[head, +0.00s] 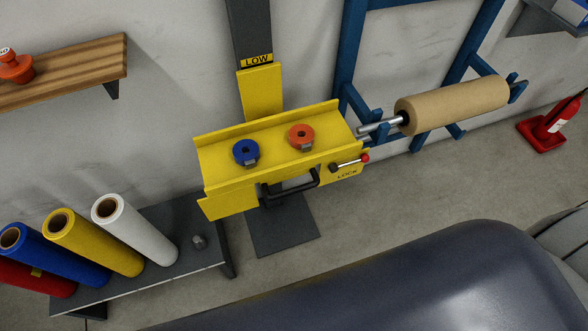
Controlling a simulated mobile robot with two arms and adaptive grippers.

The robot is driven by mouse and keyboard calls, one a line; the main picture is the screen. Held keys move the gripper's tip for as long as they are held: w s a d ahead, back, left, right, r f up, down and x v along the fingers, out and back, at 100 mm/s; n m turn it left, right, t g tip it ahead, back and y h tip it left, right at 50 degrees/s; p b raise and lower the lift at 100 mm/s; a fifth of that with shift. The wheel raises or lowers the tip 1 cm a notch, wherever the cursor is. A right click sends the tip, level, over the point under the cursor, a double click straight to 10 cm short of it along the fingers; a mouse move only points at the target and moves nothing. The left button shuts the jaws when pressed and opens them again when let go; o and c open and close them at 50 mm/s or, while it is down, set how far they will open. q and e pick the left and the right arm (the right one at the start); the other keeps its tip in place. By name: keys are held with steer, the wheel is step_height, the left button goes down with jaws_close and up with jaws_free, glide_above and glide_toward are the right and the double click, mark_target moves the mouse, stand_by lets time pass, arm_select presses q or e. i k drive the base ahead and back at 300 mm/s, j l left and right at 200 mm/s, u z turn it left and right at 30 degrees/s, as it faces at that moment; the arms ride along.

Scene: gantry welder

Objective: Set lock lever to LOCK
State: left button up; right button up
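The lock lever (349,162) is a short metal rod with a red ball knob (365,158) at its right end. It sits on the right part of the yellow carriage's (218,158) front face and lies nearly level, pointing right and slightly up. The black LOCK label (347,174) is just below it. A black handle (292,187) is on the carriage front, left of the lever. Neither of my grippers is in view.
A dark post with a LOW label (257,60) rises behind. A blue rack (352,55) holds a brown roll (455,105) at right.

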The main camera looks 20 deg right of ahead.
mark_target(351, 162)
steer(key=z, duration=1.1)
